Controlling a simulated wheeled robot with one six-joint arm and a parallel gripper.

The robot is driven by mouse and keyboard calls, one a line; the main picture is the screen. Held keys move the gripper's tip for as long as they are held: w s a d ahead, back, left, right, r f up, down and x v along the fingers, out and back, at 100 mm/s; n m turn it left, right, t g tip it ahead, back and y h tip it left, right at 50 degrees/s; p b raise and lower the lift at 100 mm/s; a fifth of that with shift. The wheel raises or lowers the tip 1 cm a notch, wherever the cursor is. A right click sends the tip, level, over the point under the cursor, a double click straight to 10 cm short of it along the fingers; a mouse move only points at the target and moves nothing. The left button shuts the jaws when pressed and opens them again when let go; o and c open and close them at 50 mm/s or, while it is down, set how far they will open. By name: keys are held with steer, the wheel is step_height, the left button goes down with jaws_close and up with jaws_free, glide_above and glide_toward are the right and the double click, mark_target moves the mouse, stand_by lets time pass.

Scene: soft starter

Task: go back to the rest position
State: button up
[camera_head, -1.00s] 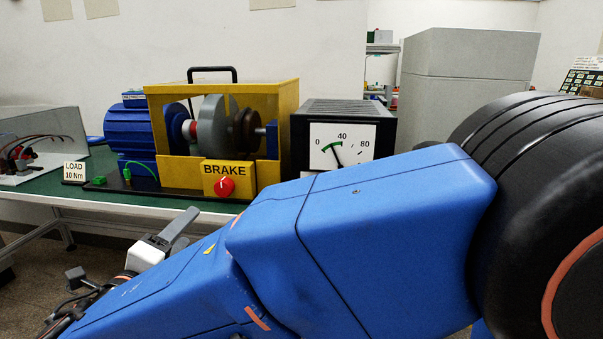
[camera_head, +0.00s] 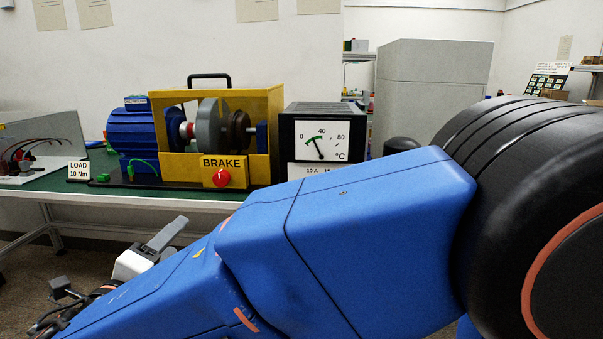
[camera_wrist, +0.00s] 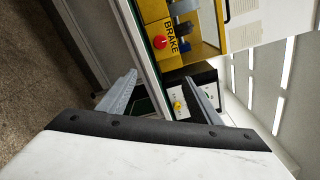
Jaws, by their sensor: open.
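My gripper (camera_wrist: 160,77) is open in the wrist view, with its two grey fingers apart and nothing held between them. It points toward the bench, with the front edge, the yellow brake frame and the meter beyond the fingers. In the head view my blue arm crosses the lower right and reaches down to the lower left. A grey finger and white part of my gripper show there in front of the bench, below its top; the rest is hidden by the arm.
The green bench (camera_head: 50,188) carries a blue motor (camera_head: 133,135), a yellow brake frame (camera_head: 272,110) with a red knob (camera_head: 221,178), a load sign (camera_head: 78,170) and a dial meter (camera_head: 322,140). A grey cabinet (camera_head: 430,85) stands behind. Floor is clear at lower left.

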steer(key=w+d+f+m+g+h, duration=0.1)
steer(key=w+d+m+g+h, duration=0.25)
steer(key=d, duration=0.75)
steer(key=w+d+f+m+g+h, duration=0.1)
steer(key=w+d+m+g, duration=0.1)
steer(key=w+d+m, duration=0.65)
steer(key=s+d+f+m+g, duration=0.2)
steer(key=s+d+m, duration=0.15)
steer(key=d, duration=0.65)
steer(key=s+d+f+m+g, duration=0.25)
steer(key=d+m, duration=0.25)
steer(key=d, duration=0.5)
steer(key=s+d+f+m+g+y, duration=0.1)
steer(key=s+d+f+m+y, duration=0.2)
steer(key=s+d+m, duration=0.4)
steer(key=s+d+f+m+g+y, duration=0.2)
steer(key=s+d+m, duration=0.6)
steer(key=m, duration=1.2)
steer(key=s+f+y, duration=0.1)
steer(key=s+f, duration=0.1)
steer(key=s, duration=0.2)
steer(key=shift+d+f, duration=0.15)
steer(key=shift+f, duration=0.15)
